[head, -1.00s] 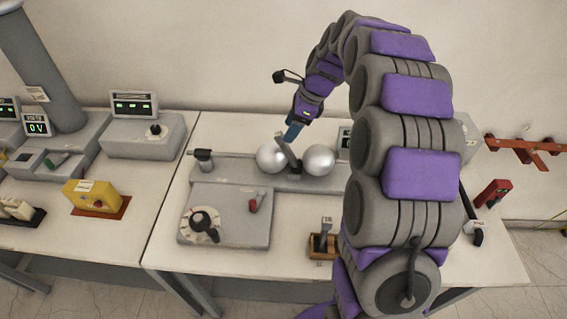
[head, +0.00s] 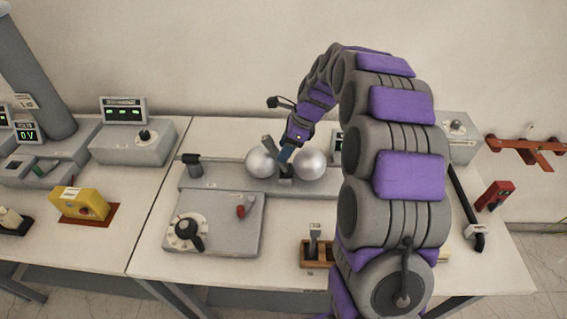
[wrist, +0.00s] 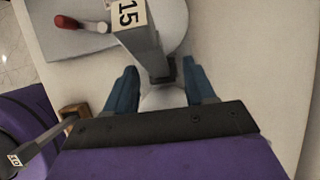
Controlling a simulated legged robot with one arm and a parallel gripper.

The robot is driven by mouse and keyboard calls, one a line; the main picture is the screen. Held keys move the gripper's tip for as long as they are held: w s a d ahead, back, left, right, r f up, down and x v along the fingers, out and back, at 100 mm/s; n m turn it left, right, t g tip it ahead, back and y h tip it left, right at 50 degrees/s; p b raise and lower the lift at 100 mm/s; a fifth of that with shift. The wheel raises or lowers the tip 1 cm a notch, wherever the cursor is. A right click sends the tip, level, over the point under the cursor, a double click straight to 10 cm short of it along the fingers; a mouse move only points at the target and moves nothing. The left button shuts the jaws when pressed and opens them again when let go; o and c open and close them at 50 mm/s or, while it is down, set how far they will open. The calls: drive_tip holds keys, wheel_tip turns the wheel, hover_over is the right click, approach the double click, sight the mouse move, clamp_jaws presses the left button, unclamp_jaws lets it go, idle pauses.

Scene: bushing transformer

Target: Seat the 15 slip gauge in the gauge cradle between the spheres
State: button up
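The 15 slip gauge (wrist: 143,40) is a grey bar with its "15" label at the top of the wrist view. In the head view the gauge (head: 268,145) leans up and left between two silver spheres, the left sphere (head: 261,163) and right sphere (head: 310,164). Its lower end is at the small dark cradle (head: 286,172); I cannot tell whether it is fully seated. My gripper (head: 287,153) is just right of the gauge. In the wrist view my gripper's blue fingers (wrist: 161,87) are spread, with clear gaps beside the gauge's lower end.
A wooden rack (head: 316,254) holds another upright gauge (head: 315,236) near the table front. A control box with dial (head: 188,233) and red lever (head: 241,210) stands at left. A black rod (head: 466,205) lies at right.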

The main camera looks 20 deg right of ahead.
drive_tip(key=shift+d, duration=0.25)
drive_tip(key=shift+c, duration=0.8)
drive_tip(key=shift+r, duration=0.1)
drive_tip(key=shift+c, duration=0.6)
drive_tip(key=shift+s+a+r, duration=0.1)
drive_tip(key=shift+s+a, duration=0.1)
drive_tip(key=shift+a, duration=0.55)
drive_tip(key=c, duration=0.3)
drive_tip(key=shift+a, duration=0.15)
drive_tip(key=shift+c, duration=0.8)
drive_tip(key=shift+d, duration=0.2)
clamp_jaws()
drive_tip(key=shift+a, duration=0.1)
